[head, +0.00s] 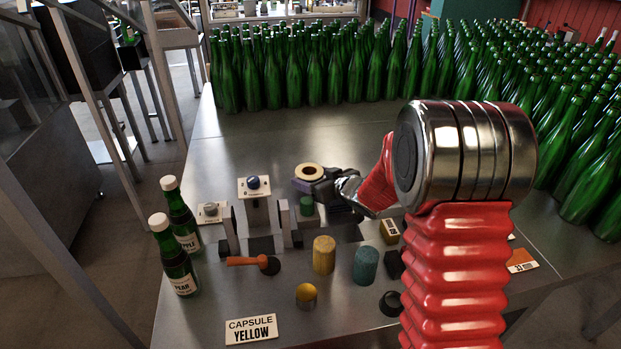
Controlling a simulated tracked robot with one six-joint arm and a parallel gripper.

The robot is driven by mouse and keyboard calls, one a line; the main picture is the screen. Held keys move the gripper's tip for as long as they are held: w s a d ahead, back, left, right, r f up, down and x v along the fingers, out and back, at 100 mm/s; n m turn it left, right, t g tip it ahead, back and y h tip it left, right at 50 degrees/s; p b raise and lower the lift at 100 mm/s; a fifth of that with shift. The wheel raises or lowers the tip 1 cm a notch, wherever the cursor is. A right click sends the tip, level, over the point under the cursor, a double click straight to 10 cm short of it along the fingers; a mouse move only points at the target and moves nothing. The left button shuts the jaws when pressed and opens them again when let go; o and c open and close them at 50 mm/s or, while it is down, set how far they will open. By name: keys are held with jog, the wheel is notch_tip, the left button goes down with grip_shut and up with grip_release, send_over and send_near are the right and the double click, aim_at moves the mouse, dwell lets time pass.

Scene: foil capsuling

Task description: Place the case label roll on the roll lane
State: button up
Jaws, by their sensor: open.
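A roll (309,172) with a cream face and a brown core, which looks like the case label roll, is at the middle of the steel table. A purple thing (300,186) shows just below it; I cannot tell whether it is a second roll or a support. My gripper (321,188) is open, with its dark fingers close against the right side of the roll and purple thing. Whether they touch is hidden. I cannot make out the roll lane for certain.
Green bottles (290,75) crowd the back and right. A clamp-like fixture (255,215) stands left of my gripper, near two labelled bottles (178,262). Yellow (324,255) and teal (365,266) cylinders and a "CAPSULE YELLOW" sign (251,329) are in front. The table's left rear is clear.

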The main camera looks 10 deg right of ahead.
jog(key=shift+c, duration=0.6)
jog(key=c, duration=0.9)
jog(key=shift+r, duration=0.15)
notch_tip(320, 180, up, 10)
jog(key=shift+f, duration=0.1)
